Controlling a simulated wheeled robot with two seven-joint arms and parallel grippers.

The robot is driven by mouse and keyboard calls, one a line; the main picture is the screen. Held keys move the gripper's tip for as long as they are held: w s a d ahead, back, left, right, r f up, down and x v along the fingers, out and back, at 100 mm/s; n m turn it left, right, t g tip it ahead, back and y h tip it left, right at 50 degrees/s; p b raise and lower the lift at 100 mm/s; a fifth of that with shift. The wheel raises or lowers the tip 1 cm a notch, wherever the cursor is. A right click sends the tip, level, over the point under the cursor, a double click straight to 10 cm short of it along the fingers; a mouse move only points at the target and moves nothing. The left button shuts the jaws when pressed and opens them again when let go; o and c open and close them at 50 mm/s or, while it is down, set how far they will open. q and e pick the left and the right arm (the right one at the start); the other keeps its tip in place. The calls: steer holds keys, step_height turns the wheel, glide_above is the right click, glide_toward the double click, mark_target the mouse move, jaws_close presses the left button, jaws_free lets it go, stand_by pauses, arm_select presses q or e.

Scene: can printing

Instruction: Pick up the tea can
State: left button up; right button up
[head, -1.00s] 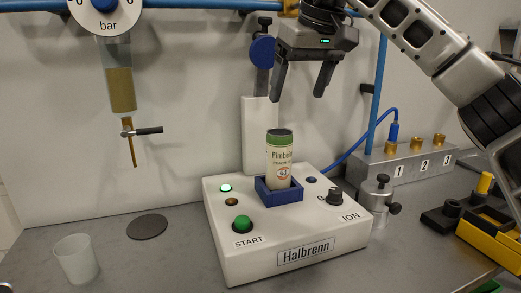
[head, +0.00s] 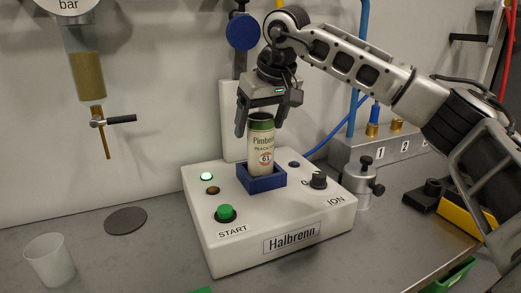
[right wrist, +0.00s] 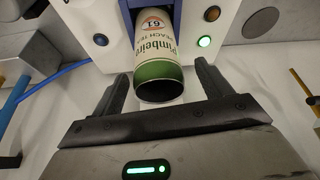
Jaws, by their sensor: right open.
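My left gripper is not in view.
The machine has a green START button (head: 225,213), a lit green lamp (head: 206,176) and a black knob (head: 319,180). A translucent cup (head: 50,260) and a dark disc (head: 126,221) lie left. A metal block (head: 375,150) with brass fittings and a yellow-black thing (head: 462,217) are right.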

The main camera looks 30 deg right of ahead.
steer(key=x, duration=0.3)
steer(key=shift+s+f, duration=0.1)
steer(key=shift+f, duration=0.15)
steer(key=shift+d, duration=0.1)
steer(key=shift+c, duration=0.3)
steer(key=c, duration=1)
steer(key=shift+r, duration=0.1)
